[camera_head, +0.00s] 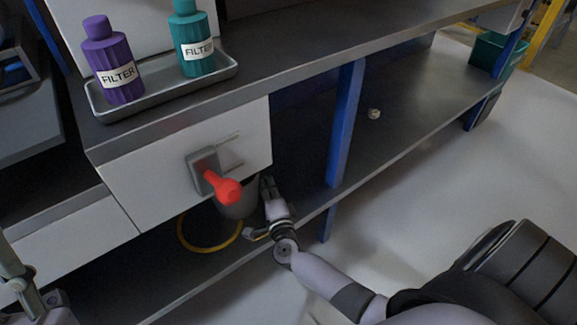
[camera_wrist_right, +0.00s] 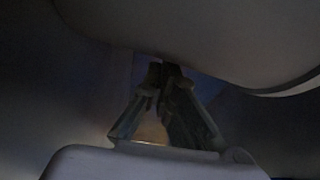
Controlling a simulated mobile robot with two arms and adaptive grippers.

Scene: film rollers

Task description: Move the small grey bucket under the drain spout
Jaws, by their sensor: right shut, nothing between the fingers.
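The small grey bucket (camera_head: 246,202) stands on the lower shelf, partly hidden behind a red knobbed part (camera_head: 228,190) on a grey mount on the white panel. No separate drain spout can be made out. A yellow ring (camera_head: 181,237) lies on the shelf in front and left of the bucket. My right gripper (camera_head: 267,184) is at the bucket's right side, shut and empty; I cannot tell whether it touches. In the right wrist view, its fingers (camera_wrist_right: 168,72) meet beneath a large curved grey surface, probably the bucket. Part of my left gripper (camera_head: 17,277) shows at the lower left edge.
A blue post (camera_head: 346,125) stands right of my right gripper, between the shelves. The lower shelf (camera_head: 405,118) is mostly clear beyond it, with one small pale object (camera_head: 374,113). Purple (camera_head: 113,65) and teal (camera_head: 193,38) filter bottles stand on a tray (camera_head: 158,93) above.

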